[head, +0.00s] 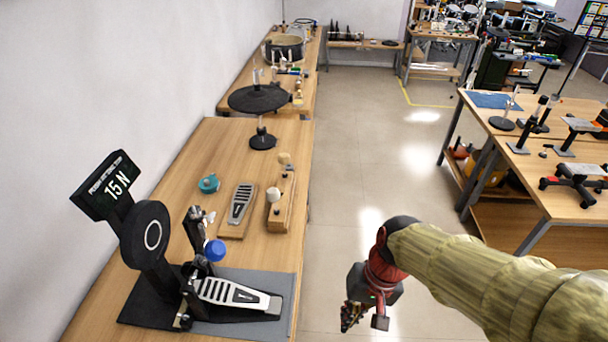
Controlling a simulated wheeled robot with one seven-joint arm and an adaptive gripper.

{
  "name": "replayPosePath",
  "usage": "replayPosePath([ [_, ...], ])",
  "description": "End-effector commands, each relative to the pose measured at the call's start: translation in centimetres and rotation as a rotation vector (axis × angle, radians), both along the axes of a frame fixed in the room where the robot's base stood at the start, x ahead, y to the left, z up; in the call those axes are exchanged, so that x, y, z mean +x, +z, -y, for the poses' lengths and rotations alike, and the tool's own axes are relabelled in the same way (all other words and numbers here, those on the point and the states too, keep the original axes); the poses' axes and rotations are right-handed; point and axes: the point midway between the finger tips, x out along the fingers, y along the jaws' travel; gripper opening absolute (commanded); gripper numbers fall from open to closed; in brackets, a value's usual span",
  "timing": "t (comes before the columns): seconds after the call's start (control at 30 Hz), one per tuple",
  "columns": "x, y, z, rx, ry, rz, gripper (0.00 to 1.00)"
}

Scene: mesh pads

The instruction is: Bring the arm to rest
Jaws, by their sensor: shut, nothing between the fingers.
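My arm, in a yellowish fabric sleeve, reaches in from the lower right of the head view. My gripper (365,318) hangs at its end and points downward. It is shut and holds nothing. It is over the floor, to the right of the wooden bench (228,158) and apart from it. The fingertips are small and dark, so their detail is hard to see.
On the bench stand a drum pedal with a blue beater (214,250), a force display (110,185) reading 15 N, a small pedal plate (241,205) and a black round pad (258,98). Another workbench (556,172) stands at right. The floor (385,150) between is clear.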

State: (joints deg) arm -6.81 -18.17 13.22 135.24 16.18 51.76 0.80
Motion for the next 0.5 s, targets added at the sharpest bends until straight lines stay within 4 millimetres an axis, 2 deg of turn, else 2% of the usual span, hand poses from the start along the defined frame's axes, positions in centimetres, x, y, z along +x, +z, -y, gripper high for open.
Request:
replayPosePath([
  [0.1,-0.1,2.3,3.6,-0.094,0.065,0.157,0.0],
  [0.23,-0.5,5.0,6.8,-0.185,0.089,0.309,0.0],
  [0.33,-1.0,7.0,8.2,-0.222,0.078,0.408,0.0],
  [0.5,-1.4,9.4,8.9,-0.228,0.037,0.519,0.0],
])
